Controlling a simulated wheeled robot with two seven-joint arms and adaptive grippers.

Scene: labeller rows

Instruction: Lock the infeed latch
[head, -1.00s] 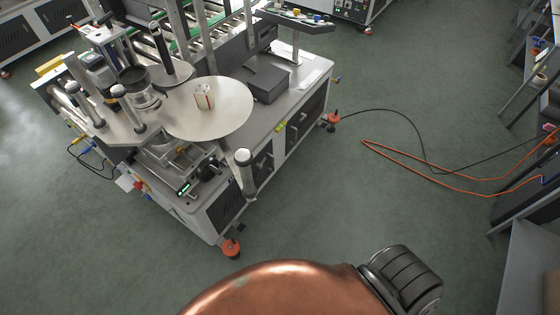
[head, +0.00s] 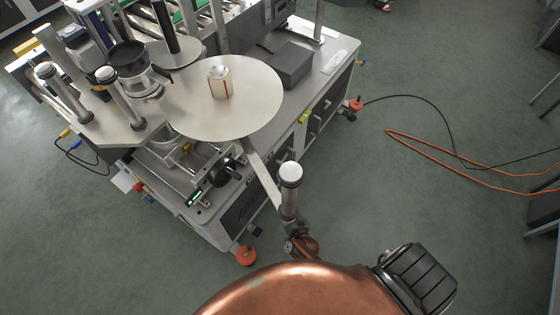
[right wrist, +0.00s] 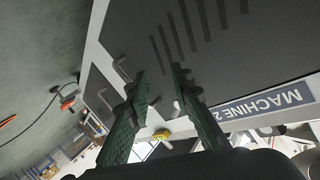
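My right gripper (right wrist: 160,73) shows in the right wrist view. Its two green fingers are apart with nothing between them, in front of a dark cabinet panel (right wrist: 215,30) marked "MACHINE 2" (right wrist: 270,112). Handles (right wrist: 122,70) stand out from the panels beside the left finger. A small yellow part (right wrist: 161,134) is below the fingertips in that view. In the head view, a yellow-green part (head: 305,117) sits on the labelling machine's (head: 325,80) side edge. I cannot tell which part is the infeed latch. My left gripper is not in view.
An upright roller (head: 289,190) juts out at the machine's near side. Orange feet (head: 246,255) stand on the floor.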

